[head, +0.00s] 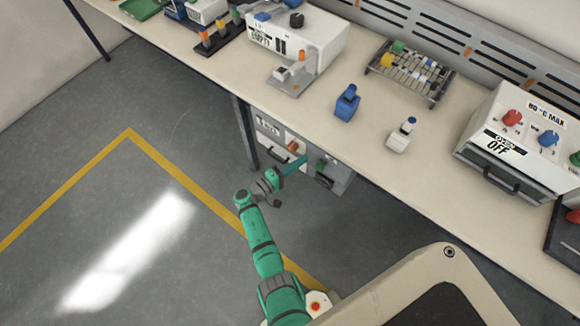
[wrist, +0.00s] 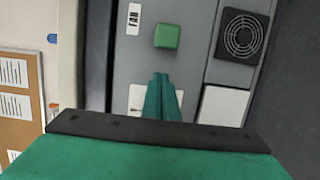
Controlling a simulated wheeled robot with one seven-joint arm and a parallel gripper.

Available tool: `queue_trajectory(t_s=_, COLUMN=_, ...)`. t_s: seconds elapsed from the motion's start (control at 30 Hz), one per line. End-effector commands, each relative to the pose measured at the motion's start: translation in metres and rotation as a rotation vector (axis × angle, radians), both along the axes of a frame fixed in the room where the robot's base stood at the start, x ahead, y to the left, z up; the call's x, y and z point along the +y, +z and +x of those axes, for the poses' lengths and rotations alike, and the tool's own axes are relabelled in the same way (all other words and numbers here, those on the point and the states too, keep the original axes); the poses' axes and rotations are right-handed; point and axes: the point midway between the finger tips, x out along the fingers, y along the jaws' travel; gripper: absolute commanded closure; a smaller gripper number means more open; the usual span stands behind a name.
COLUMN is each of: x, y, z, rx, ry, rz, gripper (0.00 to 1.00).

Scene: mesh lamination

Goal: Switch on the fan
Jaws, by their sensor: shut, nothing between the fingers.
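The fan shows in the wrist view as a dark round grille (wrist: 241,37) on a grey panel (wrist: 190,62). A green square button (wrist: 167,36) sits to its left, beside a sideways "FAN" label (wrist: 133,19). My gripper (wrist: 161,77) is shut and empty, its green fingertips below the button in the picture. The gap in depth to the panel cannot be told. In the head view my gripper (head: 304,158) reaches under the bench towards the grey cabinet (head: 343,178), with the green button (head: 320,163) close to the tips. The fan grille (head: 323,182) is just below it.
The bench top (head: 330,135) overhangs the cabinet, and a dark bench leg (head: 245,130) stands left of it. On the bench are an oven (head: 520,145), a white machine (head: 310,40), a rack (head: 410,75) and small bottles (head: 347,103). The floor on the left is clear.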

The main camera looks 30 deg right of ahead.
Motion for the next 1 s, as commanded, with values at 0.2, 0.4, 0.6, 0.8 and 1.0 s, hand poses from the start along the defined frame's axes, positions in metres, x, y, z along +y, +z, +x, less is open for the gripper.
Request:
queue_trajectory(t_s=0.2, x=-0.008, y=-0.002, z=-0.025, rx=0.003, ry=0.0, rz=0.002, gripper=1.0)
queue_trajectory(t_s=0.4, x=-0.01, y=-0.002, z=-0.032, rx=0.002, ry=0.0, rz=0.001, gripper=1.0)
queue_trajectory(t_s=0.6, x=-0.01, y=-0.002, z=-0.032, rx=0.003, ry=0.001, rz=0.001, gripper=1.0)
queue_trajectory(t_s=0.8, x=-0.014, y=-0.002, z=-0.04, rx=0.004, ry=-0.001, rz=0.0, gripper=1.0)
queue_trajectory(t_s=1.0, x=-0.025, y=-0.002, z=-0.068, rx=0.004, ry=-0.002, rz=0.0, gripper=1.0)
